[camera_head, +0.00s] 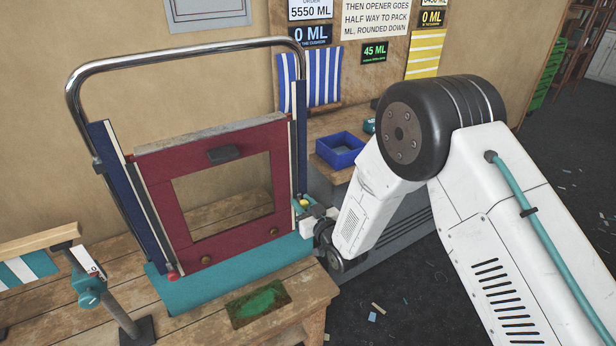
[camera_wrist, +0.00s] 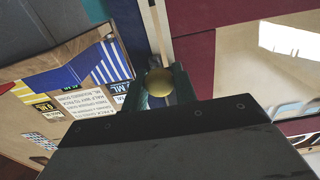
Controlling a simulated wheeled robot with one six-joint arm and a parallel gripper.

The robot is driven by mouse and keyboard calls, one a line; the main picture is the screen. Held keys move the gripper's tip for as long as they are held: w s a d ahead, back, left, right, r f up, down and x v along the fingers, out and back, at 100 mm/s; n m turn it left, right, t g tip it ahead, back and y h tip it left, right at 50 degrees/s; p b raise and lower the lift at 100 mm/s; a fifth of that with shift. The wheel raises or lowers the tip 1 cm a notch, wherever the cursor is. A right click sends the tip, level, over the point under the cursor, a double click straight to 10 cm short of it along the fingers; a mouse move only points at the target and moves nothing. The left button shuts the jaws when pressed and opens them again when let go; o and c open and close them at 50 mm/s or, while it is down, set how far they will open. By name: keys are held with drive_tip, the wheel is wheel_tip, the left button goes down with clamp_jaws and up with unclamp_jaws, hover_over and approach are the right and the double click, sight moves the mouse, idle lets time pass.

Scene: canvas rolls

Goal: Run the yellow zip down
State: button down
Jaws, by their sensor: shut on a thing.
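A maroon panel (camera_head: 160,195) with a clear window stands in a frame on the bench. A pale zip track runs up each side of it, beside dark blue strips (camera_head: 300,130). The yellow zip pull (camera_head: 304,203) is low on the right-hand side. My gripper (camera_head: 309,212) reaches it from the right and is shut on it. In the wrist view the round yellow pull (camera_wrist: 159,82) sits between the dark fingers, in line with the pale track (camera_wrist: 155,30). A red pull (camera_head: 172,275) is at the bottom of the left-hand track. My gripper partly hides the panel's lower right corner.
A chrome hoop (camera_head: 180,52) arches over the panel. A teal mat (camera_head: 190,290) lies under it on the wooden bench (camera_head: 290,310). A teal clamp stand (camera_head: 90,285) is at the left. A blue bin (camera_head: 340,150) stands behind my arm.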

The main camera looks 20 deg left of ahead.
wheel_tip(320, 180, down, 7)
idle(0.3)
drive_tip(key=c, duration=1.1)
unclamp_jaws()
drive_tip(key=shift+a, duration=0.1)
drive_tip(key=v, duration=0.8)
